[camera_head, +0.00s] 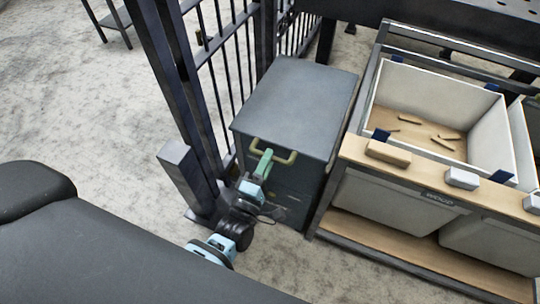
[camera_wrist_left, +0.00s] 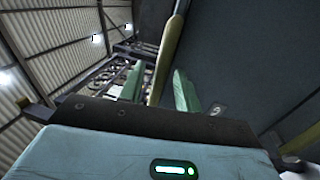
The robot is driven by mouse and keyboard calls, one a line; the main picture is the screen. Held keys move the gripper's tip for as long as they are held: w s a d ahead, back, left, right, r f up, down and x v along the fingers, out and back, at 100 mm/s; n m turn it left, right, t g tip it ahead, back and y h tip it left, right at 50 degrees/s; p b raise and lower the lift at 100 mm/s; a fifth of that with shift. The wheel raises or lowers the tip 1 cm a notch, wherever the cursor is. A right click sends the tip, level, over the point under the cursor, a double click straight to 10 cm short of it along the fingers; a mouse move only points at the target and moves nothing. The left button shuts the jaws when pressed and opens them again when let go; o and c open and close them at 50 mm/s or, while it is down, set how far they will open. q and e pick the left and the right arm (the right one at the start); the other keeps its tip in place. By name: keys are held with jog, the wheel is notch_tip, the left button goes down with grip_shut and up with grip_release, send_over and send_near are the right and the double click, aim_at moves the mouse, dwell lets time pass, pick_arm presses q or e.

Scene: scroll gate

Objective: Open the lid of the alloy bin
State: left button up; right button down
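The alloy bin is a dark grey box in the middle of the head view, with its front (camera_head: 296,208) towards me. Its flat grey lid (camera_head: 300,100) lies closed on top. A brass-coloured handle (camera_head: 287,158) sits on the front just below the lid edge. My left gripper (camera_head: 264,163) is at the left part of this handle. In the left wrist view the handle bar (camera_wrist_left: 166,60) passes between the two green fingertips of my left gripper (camera_wrist_left: 160,88). The fingers stand apart with a gap beside the bar. My right gripper is in neither view.
A dark barred gate (camera_head: 228,60) and its post stand close left of the bin. On the right, a rack holds a pale crate (camera_head: 500,130) with wood pieces and a front labelled WOOD. A small wooden block (camera_head: 388,153) lies on its ledge. Open floor (camera_head: 80,100) lies left.

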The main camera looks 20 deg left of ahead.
pick_arm(q)
jog(key=shift+w+r, duration=0.15)
jog(key=shift+w, duration=0.75)
grip_shut()
